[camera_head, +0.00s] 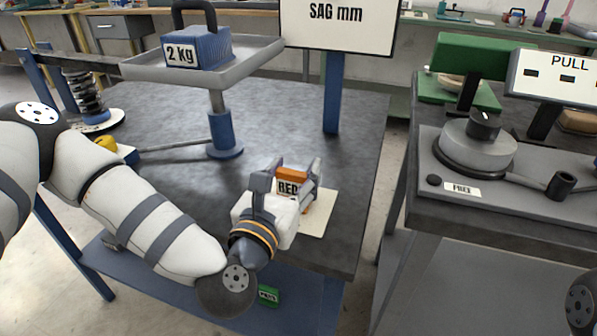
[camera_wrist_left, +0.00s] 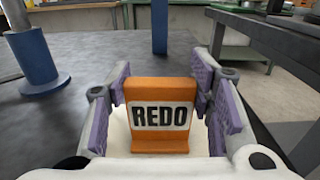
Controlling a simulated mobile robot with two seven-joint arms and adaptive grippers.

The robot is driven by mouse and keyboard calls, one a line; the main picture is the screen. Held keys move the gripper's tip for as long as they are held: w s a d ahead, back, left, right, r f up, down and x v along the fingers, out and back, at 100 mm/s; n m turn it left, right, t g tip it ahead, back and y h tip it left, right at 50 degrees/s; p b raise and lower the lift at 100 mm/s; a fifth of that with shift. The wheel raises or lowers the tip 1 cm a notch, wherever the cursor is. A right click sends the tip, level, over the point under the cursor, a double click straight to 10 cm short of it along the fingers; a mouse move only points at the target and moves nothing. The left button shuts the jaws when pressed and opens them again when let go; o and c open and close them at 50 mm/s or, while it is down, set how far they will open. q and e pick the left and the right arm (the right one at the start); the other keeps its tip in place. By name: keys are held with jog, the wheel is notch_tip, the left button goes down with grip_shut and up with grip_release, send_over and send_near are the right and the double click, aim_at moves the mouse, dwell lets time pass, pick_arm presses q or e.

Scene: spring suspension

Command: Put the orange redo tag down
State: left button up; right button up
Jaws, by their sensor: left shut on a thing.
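The orange redo tag (camera_head: 293,175) is upright between the fingers of my left gripper (camera_head: 288,178), near the front right of the dark bench top. In the left wrist view the tag (camera_wrist_left: 160,88) faces me with REDO in black on a white panel. The purple-padded fingers of the left gripper (camera_wrist_left: 162,95) stand on both sides of it, shut on it. A cream pad (camera_head: 318,222) lies on the bench beneath; I cannot tell whether the tag's foot touches it. My right gripper is out of view.
A raised tray (camera_head: 262,50) holds a blue 2 kg weight (camera_head: 197,50). A SAG mm sign (camera_head: 337,22) stands on a blue post behind. A green tag (camera_head: 268,294) is on the lower shelf. A second bench (camera_head: 425,210) stands right, across a gap.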

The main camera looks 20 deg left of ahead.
pick_arm(q)
jog(key=shift+s+r, duration=0.1)
jog(key=shift+r, duration=0.15)
jog(key=shift+f, duration=0.35)
jog(key=o, duration=1.1)
jog(key=shift+r, duration=0.15)
jog(key=shift+o, duration=0.2)
